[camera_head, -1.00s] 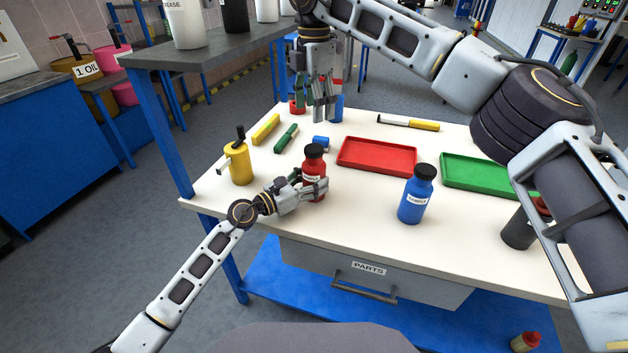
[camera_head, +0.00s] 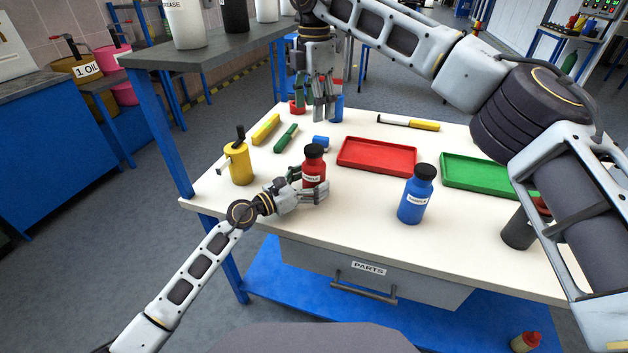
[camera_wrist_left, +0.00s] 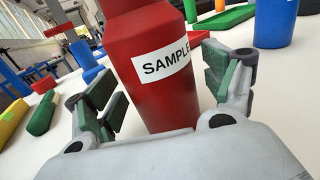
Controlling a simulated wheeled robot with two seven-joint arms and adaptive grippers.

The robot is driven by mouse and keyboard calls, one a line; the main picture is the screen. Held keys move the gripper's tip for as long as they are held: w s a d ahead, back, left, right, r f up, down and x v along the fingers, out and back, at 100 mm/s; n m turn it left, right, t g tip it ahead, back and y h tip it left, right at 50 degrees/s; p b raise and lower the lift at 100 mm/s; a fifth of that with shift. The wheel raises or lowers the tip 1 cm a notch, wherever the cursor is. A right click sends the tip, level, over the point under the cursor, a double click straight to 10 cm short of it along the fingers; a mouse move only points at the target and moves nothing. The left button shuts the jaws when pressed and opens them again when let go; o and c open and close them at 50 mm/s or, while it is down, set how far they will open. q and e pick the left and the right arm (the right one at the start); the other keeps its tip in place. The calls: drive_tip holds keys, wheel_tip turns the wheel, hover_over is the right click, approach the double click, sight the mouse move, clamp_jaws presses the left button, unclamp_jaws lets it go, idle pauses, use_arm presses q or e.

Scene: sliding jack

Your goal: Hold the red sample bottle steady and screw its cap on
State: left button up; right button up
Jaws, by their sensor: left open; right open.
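The red sample bottle (camera_head: 314,168) stands upright on the white table with a black cap (camera_head: 314,151) on its top. In the left wrist view the red bottle (camera_wrist_left: 162,75), labelled SAMPLE, stands between my left fingers, with a gap showing on each side near the fingertips. My left gripper (camera_head: 308,186) is open around the lower part of the bottle. It also shows in the left wrist view (camera_wrist_left: 165,90). My right gripper (camera_head: 325,108) is open and points down above the table's back edge, behind and well above the red bottle, empty as far as I see.
A blue bottle (camera_head: 415,197) stands to the right. A red tray (camera_head: 377,168), a green tray (camera_head: 470,185) and a yellow oil can (camera_head: 240,165) are nearby. A blue cap-like piece (camera_head: 320,142) lies behind the red bottle. White table between the bottles is clear.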

use_arm(q)
drive_tip(key=shift+v, duration=5.9)
drive_tip(key=shift+r, duration=0.1)
wheel_tip(320, 180, up, 9)
drive_tip(key=p, duration=0.9)
drive_tip(key=shift+r+p, duration=0.35)
drive_tip(key=shift+p, duration=0.2)
drive_tip(key=shift+s+f, duration=0.1)
